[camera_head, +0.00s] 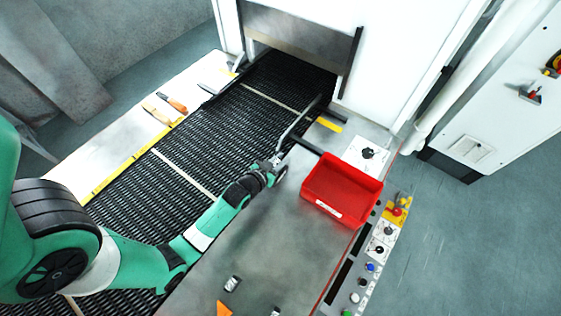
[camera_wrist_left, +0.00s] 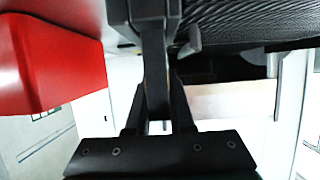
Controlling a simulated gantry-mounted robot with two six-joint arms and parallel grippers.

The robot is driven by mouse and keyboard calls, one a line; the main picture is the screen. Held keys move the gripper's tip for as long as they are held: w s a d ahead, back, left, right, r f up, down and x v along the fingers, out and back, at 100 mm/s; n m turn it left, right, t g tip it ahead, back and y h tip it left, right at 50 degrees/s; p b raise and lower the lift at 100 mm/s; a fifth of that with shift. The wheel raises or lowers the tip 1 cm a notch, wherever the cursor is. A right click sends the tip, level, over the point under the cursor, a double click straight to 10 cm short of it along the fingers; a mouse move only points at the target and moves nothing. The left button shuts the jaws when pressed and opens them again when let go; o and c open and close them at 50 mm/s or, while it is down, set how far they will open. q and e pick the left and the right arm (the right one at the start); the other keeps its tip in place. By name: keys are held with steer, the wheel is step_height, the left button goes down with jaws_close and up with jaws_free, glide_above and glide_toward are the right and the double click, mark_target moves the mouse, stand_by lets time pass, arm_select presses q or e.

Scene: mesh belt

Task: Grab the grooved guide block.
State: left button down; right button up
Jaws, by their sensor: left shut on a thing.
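My left gripper (camera_head: 279,161) is low over the grey metal table, between the mesh belt and the red bin. In the left wrist view its dark fingers (camera_wrist_left: 157,100) are shut on a narrow grey piece (camera_wrist_left: 156,62). The fingers hide much of this piece, so I cannot make out a groove or confirm that it is the grooved guide block. A small metallic block (camera_head: 233,284) lies on the table near the front, apart from the gripper. Its details are too small to tell. My right gripper is not in view.
A red bin (camera_head: 342,186) stands right of my left gripper and also shows in the left wrist view (camera_wrist_left: 60,55). A curved grey bar (camera_head: 299,121) and a black rail (camera_head: 305,145) are close by. The black mesh belt (camera_head: 232,128) runs into the machine. The table's middle is clear.

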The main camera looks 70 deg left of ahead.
arm_select(q)
steer(key=d+r+p, duration=0.3)
steer(key=d+r, duration=0.8)
steer(key=d, duration=0.3)
steer(key=shift+w, duration=0.4)
